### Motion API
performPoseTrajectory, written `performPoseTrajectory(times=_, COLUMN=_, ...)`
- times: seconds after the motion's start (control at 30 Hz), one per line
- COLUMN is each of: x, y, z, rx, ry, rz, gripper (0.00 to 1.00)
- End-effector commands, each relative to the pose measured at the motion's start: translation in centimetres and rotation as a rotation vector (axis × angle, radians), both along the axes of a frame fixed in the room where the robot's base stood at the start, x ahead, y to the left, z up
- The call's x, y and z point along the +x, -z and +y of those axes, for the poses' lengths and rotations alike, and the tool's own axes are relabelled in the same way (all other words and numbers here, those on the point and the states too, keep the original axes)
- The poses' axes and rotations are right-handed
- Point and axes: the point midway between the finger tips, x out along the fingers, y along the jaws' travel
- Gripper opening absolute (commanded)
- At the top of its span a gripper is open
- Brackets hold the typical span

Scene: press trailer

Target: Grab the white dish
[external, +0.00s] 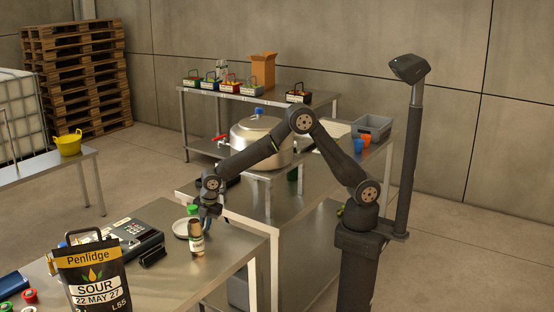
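The white dish (182,230) lies on the near metal table, a small round shallow plate beside a dark device. A small bottle (196,238) with a pale cap stands just right of the dish. A green-topped item (192,210) shows behind the dish. My gripper (207,217) points down at the dish's right side, close behind the bottle. The bottle and the gripper's small size hide its fingertips, so I cannot tell whether it is open or shut or whether it touches anything.
A dark device (135,241) sits left of the dish, and a black "Penlidge" pouch (92,277) stands in front. A large steel pot (262,142) stands on the table behind. The near table (226,262) has bare metal right of the bottle.

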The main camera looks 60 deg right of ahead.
Motion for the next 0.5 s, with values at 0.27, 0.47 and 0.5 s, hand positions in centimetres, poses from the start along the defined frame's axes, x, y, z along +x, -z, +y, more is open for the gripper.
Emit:
performPoseTrajectory(times=0.27, x=0.17, y=0.72, z=0.03, rx=0.001, ry=0.0, rz=-0.002, gripper=0.13)
performPoseTrajectory(times=0.47, x=0.17, y=0.71, z=0.03, rx=0.0, ry=0.0, rz=-0.001, gripper=0.0)
performPoseTrajectory(times=0.5, x=0.18, y=0.7, z=0.03, rx=0.001, ry=0.0, rz=-0.002, gripper=0.0)
